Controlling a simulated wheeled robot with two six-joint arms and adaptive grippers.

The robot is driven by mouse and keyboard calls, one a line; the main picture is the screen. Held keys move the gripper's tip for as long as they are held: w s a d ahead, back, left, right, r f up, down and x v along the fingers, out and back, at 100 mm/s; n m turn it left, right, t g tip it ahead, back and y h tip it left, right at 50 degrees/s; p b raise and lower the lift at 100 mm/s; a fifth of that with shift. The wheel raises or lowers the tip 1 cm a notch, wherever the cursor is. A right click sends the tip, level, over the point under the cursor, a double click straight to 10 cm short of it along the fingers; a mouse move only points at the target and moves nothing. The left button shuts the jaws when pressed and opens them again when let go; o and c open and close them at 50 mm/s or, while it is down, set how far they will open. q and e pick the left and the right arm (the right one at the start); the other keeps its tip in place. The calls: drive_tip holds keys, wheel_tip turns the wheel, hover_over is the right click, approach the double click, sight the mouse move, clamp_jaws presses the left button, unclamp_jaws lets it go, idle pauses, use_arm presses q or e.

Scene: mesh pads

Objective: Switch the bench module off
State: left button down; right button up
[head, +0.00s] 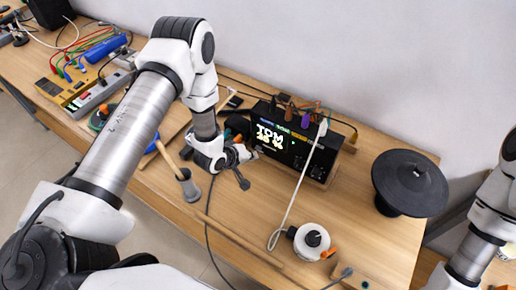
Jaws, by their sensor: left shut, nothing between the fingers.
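The bench module (296,158) is a black box on the wooden bench, right of the picture's middle. The wrist hides part of the module's left side. My right arm enters at the right edge, its gripper out of view.
A black round pad (409,182) stands right of the module. A white round device with a black knob (311,241) lies in front, with a white cable beside it. Instruments and wires crowd the far left.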

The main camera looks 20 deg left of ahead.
idle(0.5)
use_arm(q)
drive_tip(key=shift+w+b, duration=0.3)
use_arm(e)
drive_tip(key=shift+f, duration=0.3)
use_arm(q)
drive_tip(key=shift+w+d, duration=0.1)
drive_tip(key=shift+w, duration=0.4)
use_arm(e)
drive_tip(key=shift+f, duration=0.25)
use_arm(q)
drive_tip(key=shift+s, duration=0.85)
use_arm(e)
drive_tip(key=shift+r, duration=0.2)
